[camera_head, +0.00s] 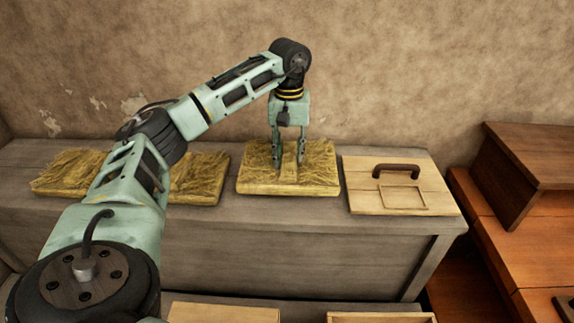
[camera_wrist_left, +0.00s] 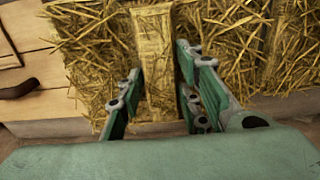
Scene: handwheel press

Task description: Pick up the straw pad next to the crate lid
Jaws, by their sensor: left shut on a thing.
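The straw pad (camera_head: 322,172) lies flat on the grey bench top, just left of the crate lid (camera_head: 357,198). The lid is pale wood with a dark handle and a square frame on it. My left gripper (camera_head: 289,163) points down onto the middle of this pad, its fingers shut on the pad's raised central strip. In the left wrist view the strip (camera_wrist_left: 153,50) stands between the fingertips (camera_wrist_left: 155,105), with loose straw of the pad (camera_wrist_left: 100,60) around it. The pad appears to rest on the bench. My right gripper is not in view.
More straw padding (camera_head: 205,178) lies on the bench to the left, partly behind my left arm. The grey bench (camera_head: 290,240) stands against a plaster wall. Reddish wooden furniture (camera_head: 540,235) stands at the right. Pale wooden pieces (camera_head: 225,312) show below the bench front.

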